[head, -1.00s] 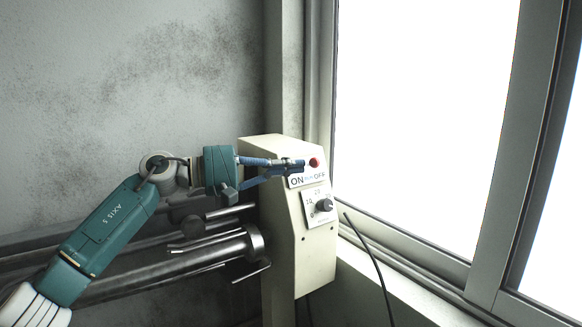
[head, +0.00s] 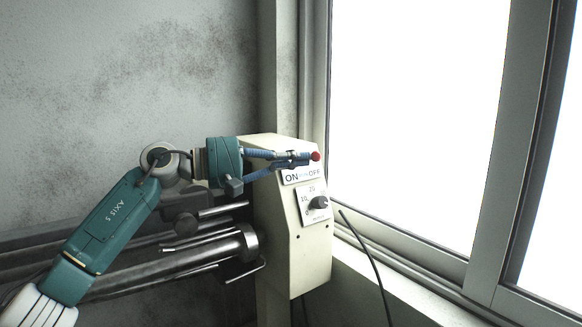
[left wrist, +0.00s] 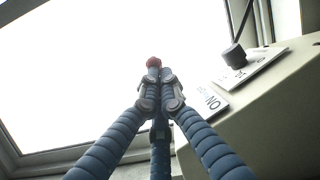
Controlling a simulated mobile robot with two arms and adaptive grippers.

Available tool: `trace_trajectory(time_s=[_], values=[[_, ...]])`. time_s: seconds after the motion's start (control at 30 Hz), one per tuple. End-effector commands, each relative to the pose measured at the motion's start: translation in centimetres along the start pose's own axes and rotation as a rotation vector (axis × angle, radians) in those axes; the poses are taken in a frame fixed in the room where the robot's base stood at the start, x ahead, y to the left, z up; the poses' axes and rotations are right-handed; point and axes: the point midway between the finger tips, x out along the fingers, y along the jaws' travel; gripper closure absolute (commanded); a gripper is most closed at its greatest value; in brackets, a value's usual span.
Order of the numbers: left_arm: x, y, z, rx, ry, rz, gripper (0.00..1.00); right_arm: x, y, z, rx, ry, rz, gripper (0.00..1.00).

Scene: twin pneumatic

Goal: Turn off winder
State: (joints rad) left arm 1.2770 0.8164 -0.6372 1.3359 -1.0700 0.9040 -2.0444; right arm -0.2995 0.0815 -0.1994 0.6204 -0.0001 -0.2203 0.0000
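The winder's control box (head: 305,245) is cream-coloured and stands left of the window. Its front carries an ON/OFF label (head: 302,176), with a red round knob (head: 315,156) above the OFF end. My left gripper (head: 309,157) reaches in from the left, its blue fingers drawn together and their tips at the knob's left side. In the left wrist view the red knob (left wrist: 154,62) shows just beyond the closed fingertips (left wrist: 160,74). They look in contact with it, not wrapped around it. The knob's base is hidden by the fingers. My right gripper is in no view.
A black dial (head: 318,202) on a white numbered plate sits below the label. Metal winder shafts (head: 205,247) stick out left of the box, under my left arm. The window frame (head: 420,245) and a dark cable (head: 370,258) are at the right.

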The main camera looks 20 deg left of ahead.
Motion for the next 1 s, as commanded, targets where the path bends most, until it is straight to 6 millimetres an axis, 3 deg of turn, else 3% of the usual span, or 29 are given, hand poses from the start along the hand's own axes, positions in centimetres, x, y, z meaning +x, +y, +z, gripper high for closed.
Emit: trace_trajectory(time_s=[0.3,1.0], values=[[2.3,0.2,0.8,0.0,-0.003,0.0,1.0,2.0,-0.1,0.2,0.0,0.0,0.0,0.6],[4.8,0.7,0.7,-0.001,-0.001,0.0,1.0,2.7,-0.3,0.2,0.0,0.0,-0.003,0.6]])
